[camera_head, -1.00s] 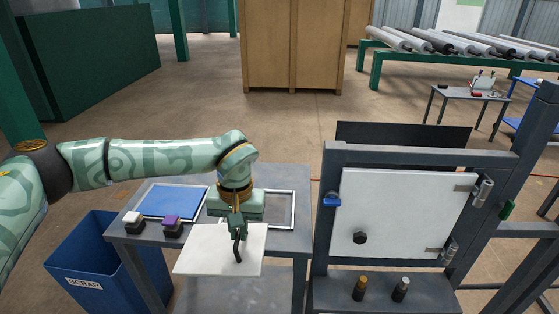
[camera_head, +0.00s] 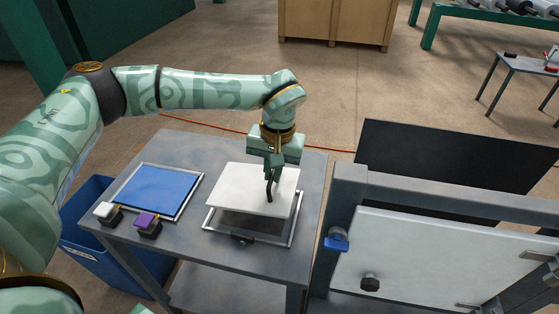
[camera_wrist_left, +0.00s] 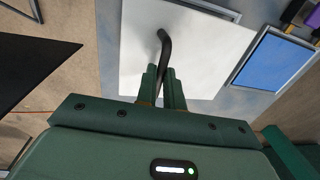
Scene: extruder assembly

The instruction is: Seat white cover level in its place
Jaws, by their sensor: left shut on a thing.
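The white cover (camera_head: 250,185) is a flat white plate with a dark bent handle (camera_head: 269,185). My left gripper (camera_head: 272,172) is shut on that handle and holds the cover over a silver-edged frame (camera_head: 250,237) on the grey table. The frame's front and right edges show past the cover, with a dark gap between, so the cover appears raised and not lined up with it. In the left wrist view the fingers (camera_wrist_left: 162,88) grip the handle, and the cover (camera_wrist_left: 190,50) fills the middle. My right gripper is not seen.
A blue panel in a silver frame (camera_head: 158,191) lies left on the table (camera_head: 200,150). A blue bin (camera_head: 92,245) stands left. A grey-framed white door (camera_head: 440,262) stands right.

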